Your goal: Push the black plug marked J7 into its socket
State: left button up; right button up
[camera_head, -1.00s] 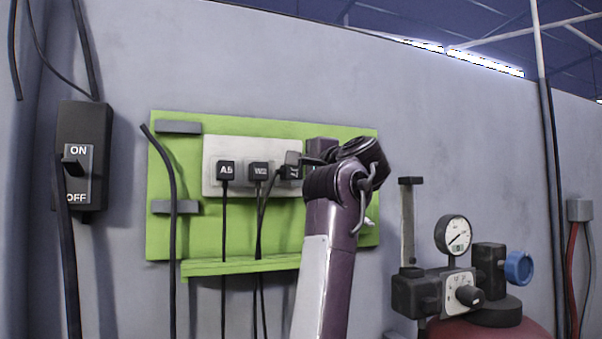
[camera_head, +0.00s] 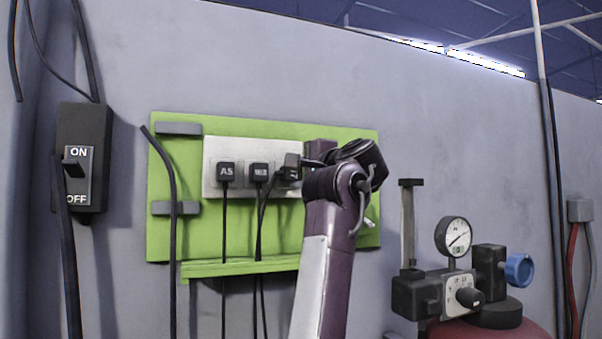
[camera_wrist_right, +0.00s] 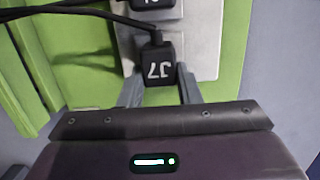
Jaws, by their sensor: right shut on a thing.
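The black plug marked J7 (camera_wrist_right: 158,66) is held between the two fingers of my right gripper (camera_wrist_right: 160,92) in the right wrist view, its label upside down there. In the head view the J7 plug (camera_head: 291,169) is at the right part of the white socket panel (camera_head: 240,146), and my right gripper (camera_head: 304,165) reaches it from the right, mostly hidden by my wrist. The plug covers its socket, so I cannot tell whether a gap remains. A black cable runs from the plug. My left gripper is not in view.
Plugs A5 (camera_head: 226,173) and another beside it (camera_head: 258,173) sit on the panel, their cables hanging down. The green board (camera_head: 270,222) has a ledge below. An ON/OFF switch box (camera_head: 84,150) is left; a gauge assembly (camera_head: 454,236) stands right.

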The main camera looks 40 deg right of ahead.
jog(key=shift+w, duration=0.3)
jog(key=o, duration=1)
jog(key=shift+s+d, duration=0.1)
jog(key=shift+s+f, duration=0.1)
jog(key=shift+s, duration=0.2)
jog(key=s+b, duration=0.4)
jog(key=s, duration=0.3)
jog(key=shift+a+b, duration=0.3)
jog(key=shift+a, duration=0.05)
